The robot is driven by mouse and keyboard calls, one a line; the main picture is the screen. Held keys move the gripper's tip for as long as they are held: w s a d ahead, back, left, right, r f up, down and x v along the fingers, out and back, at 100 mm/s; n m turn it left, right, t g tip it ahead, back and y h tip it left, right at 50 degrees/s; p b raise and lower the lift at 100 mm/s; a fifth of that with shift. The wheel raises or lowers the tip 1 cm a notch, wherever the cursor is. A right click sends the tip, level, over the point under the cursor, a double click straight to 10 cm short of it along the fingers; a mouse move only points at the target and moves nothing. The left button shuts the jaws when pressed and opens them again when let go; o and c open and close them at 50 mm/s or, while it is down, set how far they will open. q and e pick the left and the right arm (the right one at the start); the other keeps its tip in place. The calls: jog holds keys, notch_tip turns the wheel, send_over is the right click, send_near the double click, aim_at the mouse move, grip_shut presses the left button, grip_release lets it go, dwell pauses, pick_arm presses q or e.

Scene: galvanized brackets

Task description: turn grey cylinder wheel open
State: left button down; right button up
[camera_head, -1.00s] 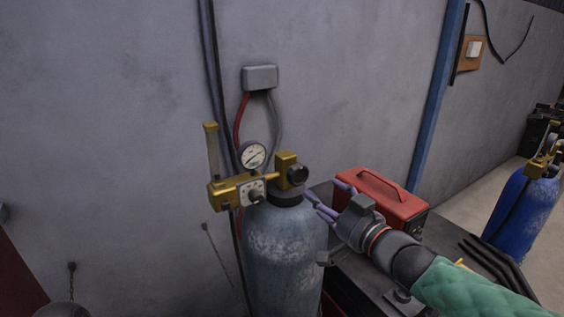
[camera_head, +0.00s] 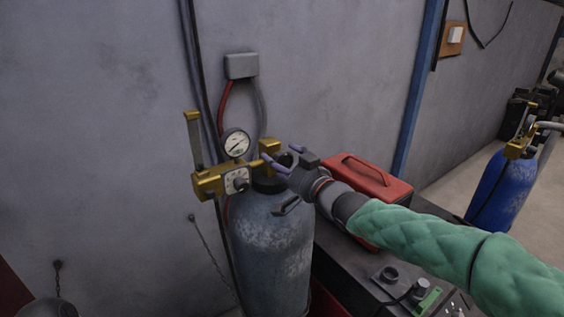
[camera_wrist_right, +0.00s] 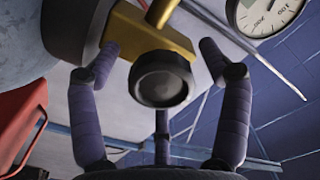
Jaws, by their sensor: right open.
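The grey cylinder (camera_head: 268,250) stands upright by the wall, with a brass valve (camera_head: 268,147) and a gauge regulator (camera_head: 208,183) on top. Its dark round wheel (camera_wrist_right: 160,80) faces the camera in the right wrist view, in front of the brass valve body. In the head view the wheel is mostly hidden behind my fingers. My right gripper (camera_head: 277,160) is at the valve's right side. In the wrist view the right gripper (camera_wrist_right: 162,75) is open, its purple fingers spread on either side of the wheel with gaps visible. My left gripper is out of view.
A red toolbox (camera_head: 368,180) sits on a dark bench (camera_head: 345,268) right of the cylinder. A blue cylinder (camera_head: 497,190) stands farther right. A grey wall box (camera_head: 241,66) with a red hose is above the valve.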

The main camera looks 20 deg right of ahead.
jog(key=c, duration=1.2)
